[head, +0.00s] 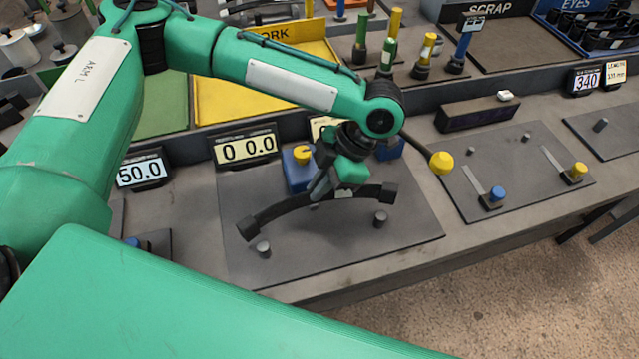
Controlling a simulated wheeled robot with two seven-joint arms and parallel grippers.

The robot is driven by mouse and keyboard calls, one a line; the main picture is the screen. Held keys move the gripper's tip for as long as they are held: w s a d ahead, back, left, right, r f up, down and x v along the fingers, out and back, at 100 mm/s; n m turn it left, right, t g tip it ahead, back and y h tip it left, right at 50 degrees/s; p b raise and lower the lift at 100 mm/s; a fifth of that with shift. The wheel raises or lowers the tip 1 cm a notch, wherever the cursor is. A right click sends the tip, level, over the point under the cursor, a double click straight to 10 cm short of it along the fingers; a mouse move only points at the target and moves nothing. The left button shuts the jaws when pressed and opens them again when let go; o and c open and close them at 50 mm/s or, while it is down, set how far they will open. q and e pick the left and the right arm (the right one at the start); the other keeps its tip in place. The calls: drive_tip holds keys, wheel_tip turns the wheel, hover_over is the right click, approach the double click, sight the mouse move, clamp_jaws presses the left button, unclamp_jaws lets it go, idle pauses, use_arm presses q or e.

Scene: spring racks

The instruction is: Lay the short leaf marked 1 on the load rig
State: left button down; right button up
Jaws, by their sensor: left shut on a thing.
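My left gripper (335,188) is shut on a dark, curved leaf (285,213) near its middle. The leaf arches upward, with a dark block at each end. A small pale tag shows beside the gripper, but its number is too small to read. The leaf is over the load rig's dark plate (390,240), which has two short grey pegs in front and a blue block (296,172) with a yellow knob behind. I cannot tell whether the leaf touches the rig. My right gripper is not in view.
A display reading 0 0.0 (245,148) stands behind the rig, and one reading 50.0 (142,170) is to its left. A second plate (525,185) with slots and blue and yellow knobs lies to the right. A yellow tray (230,105) and coloured posts are behind.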

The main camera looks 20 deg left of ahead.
use_arm(q)
drive_tip(key=shift+f+b, duration=0.3)
drive_tip(key=shift+f, duration=0.1)
drive_tip(key=shift+s+f, duration=0.1)
drive_tip(key=shift+f, duration=1.9)
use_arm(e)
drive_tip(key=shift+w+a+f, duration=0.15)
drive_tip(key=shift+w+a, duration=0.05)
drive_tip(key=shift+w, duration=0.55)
use_arm(q)
drive_tip(key=shift+p, duration=0.55)
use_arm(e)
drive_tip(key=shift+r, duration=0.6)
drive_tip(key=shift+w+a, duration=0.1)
use_arm(q)
drive_tip(key=shift+p, duration=0.55)
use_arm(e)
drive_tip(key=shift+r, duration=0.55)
use_arm(q)
drive_tip(key=shift+s+d+p, duration=0.35)
drive_tip(key=shift+s, duration=0.15)
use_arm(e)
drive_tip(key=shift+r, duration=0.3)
use_arm(q)
drive_tip(key=shift+f, duration=0.2)
